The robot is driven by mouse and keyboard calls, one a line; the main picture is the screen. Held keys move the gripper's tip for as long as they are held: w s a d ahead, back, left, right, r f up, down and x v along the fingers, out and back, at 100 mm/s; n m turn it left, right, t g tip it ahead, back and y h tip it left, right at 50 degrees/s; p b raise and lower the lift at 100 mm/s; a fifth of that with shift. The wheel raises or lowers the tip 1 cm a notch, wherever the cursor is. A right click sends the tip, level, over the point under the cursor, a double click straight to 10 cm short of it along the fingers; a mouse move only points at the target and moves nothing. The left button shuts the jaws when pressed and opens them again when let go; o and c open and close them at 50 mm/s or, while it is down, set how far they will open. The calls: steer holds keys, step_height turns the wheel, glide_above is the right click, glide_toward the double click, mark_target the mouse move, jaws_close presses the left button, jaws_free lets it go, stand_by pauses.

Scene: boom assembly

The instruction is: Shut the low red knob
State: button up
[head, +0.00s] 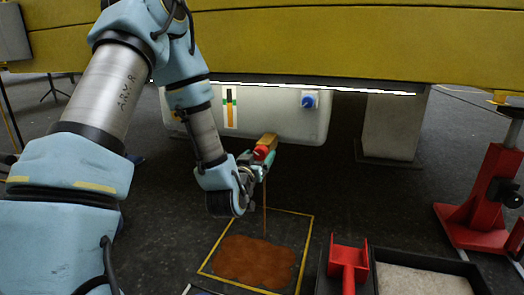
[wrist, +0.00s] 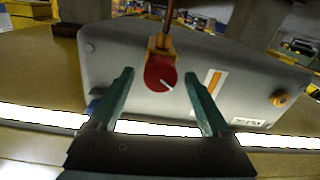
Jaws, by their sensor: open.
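The low red knob (wrist: 160,73) sits on a brass-coloured valve (wrist: 161,45) beside the pale tank (wrist: 120,65), with a white line across its face. In the head view the knob (head: 262,153) shows small under the tank (head: 285,115). My gripper (wrist: 162,95) is open, with one green finger on each side of the knob and the knob between or just beyond the tips. I cannot tell whether either finger touches it. In the head view my gripper (head: 255,162) is at the valve and partly hides it. A thin brown stream (head: 265,195) runs down below the valve.
A brown puddle (head: 252,262) lies inside a yellow floor outline. A blue knob (head: 310,99) is on the tank. A red stand (head: 485,200) and a dark tray with a red tool (head: 348,262) are at the right. A yellow beam (head: 340,45) spans above.

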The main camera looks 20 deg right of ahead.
steer(key=shift+w+d, duration=0.15)
steer(key=shift+w, duration=0.05)
steer(key=shift+c, duration=0.4)
jaws_close()
